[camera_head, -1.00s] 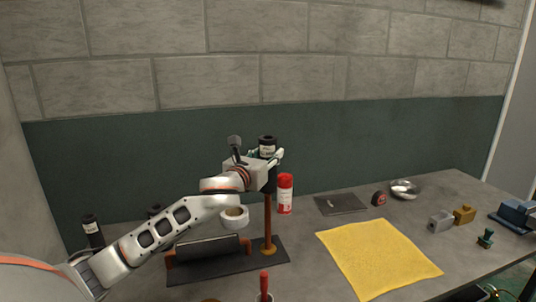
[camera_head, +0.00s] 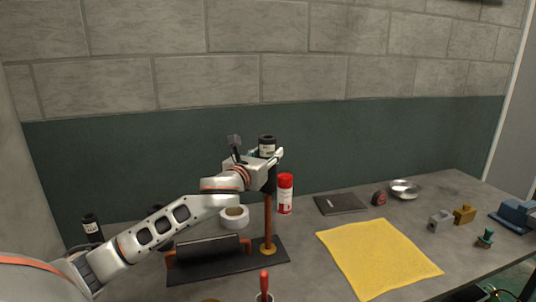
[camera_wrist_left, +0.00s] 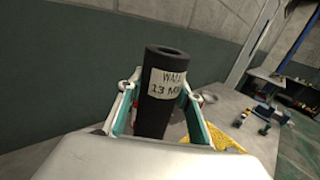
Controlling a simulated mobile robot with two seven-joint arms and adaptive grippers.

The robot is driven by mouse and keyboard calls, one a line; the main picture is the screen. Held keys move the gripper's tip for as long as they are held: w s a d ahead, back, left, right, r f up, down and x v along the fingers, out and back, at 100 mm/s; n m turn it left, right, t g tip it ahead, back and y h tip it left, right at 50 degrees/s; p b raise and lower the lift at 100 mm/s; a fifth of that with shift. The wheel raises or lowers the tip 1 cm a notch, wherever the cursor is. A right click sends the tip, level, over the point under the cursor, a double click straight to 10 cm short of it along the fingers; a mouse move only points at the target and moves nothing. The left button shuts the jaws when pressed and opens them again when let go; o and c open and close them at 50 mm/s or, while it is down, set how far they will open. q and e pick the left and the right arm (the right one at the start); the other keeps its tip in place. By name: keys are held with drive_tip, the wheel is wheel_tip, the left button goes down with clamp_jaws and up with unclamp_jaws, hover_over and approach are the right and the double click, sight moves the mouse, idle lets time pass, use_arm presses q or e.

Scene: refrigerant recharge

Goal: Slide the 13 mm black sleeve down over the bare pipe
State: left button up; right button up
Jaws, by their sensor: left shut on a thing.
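The black sleeve (camera_head: 267,141) stands upright at the top of the bare copper pipe (camera_head: 267,222). In the left wrist view the sleeve (camera_wrist_left: 162,100) has an open top and a white label reading "WALL 13 M…". My left gripper (camera_head: 275,158) is shut on the sleeve, with its teal-padded fingers on either side (camera_wrist_left: 158,104). The sleeve's lower end shows dark just below the gripper, in line with the pipe. The gripper hides part of this, so I cannot tell how far the sleeve surrounds the pipe. The pipe rises from a brass-coloured foot on a dark base plate (camera_head: 225,268). My right gripper is not in view.
A tape roll (camera_head: 235,224) and a red can (camera_head: 285,196) stand close to the pipe. Another black sleeve (camera_head: 91,227) is at the left. A horizontal black-covered pipe (camera_head: 207,247) sits on the plate. A red-handled tool (camera_head: 264,284) is in front; a yellow cloth (camera_head: 377,260) lies right.

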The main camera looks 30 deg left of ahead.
use_arm(q)
drive_tip(key=shift+f, duration=0.1)
drive_tip(key=shift+f, duration=0.1)
drive_tip(key=shift+f, duration=0.2)
wheel_tip(320, 180, down, 3)
drive_tip(key=shift+f+b, duration=0.15)
drive_tip(key=shift+b, duration=0.55)
drive_tip(key=shift+f, duration=0.1)
drive_tip(key=shift+f, duration=0.5)
drive_tip(key=shift+f+b, duration=0.75)
drive_tip(key=shift+f, duration=0.7)
